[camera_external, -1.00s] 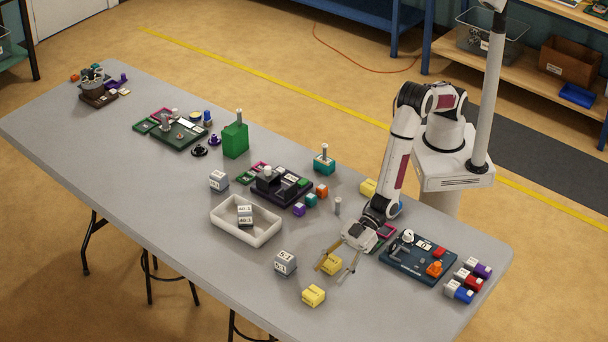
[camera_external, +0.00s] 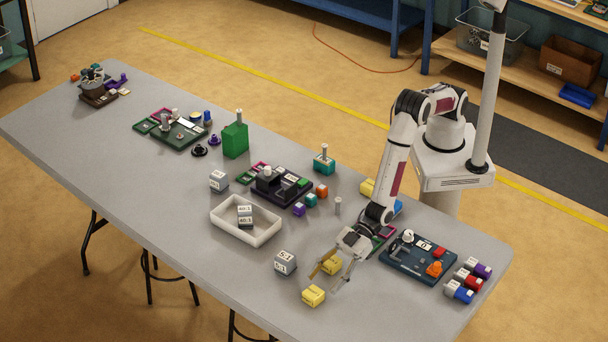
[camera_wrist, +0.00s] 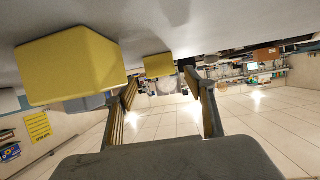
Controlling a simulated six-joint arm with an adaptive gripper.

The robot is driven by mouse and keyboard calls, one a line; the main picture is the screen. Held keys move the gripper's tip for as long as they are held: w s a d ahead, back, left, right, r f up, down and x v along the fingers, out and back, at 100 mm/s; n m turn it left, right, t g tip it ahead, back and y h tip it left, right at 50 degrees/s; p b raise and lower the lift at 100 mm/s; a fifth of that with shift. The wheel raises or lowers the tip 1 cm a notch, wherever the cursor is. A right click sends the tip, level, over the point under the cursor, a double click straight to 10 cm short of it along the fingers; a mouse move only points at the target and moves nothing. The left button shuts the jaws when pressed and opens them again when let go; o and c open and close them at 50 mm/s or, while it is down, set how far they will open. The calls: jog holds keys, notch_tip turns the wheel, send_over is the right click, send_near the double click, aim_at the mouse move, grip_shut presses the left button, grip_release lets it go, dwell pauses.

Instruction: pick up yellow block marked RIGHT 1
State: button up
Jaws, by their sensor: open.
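Three yellow blocks show in the external view: one at the front (camera_external: 313,295), one by my gripper (camera_external: 331,265) and one behind near my arm (camera_external: 368,187). Their markings are too small to read, so I cannot tell which is RIGHT 1. My gripper (camera_external: 330,279) is open and low over the table, with its spread fingers beside the middle block. The wrist view looks upside down. There a large yellow block (camera_wrist: 72,65) is near at the left, and a smaller yellow block (camera_wrist: 158,65) appears between the open fingertips (camera_wrist: 160,78), with nothing gripped.
A grey marked block (camera_external: 285,262) stands left of my gripper. A white tray (camera_external: 226,228) holds marked blocks. A dark blue board (camera_external: 400,265) with parts lies to the right, with coloured blocks (camera_external: 472,282) beyond. The table's front edge is near the front yellow block.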

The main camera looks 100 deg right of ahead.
aim_at(313, 296)
jog(key=shift+x, duration=1.75)
jog(key=shift+c, duration=0.3)
jog(key=c, duration=1.2)
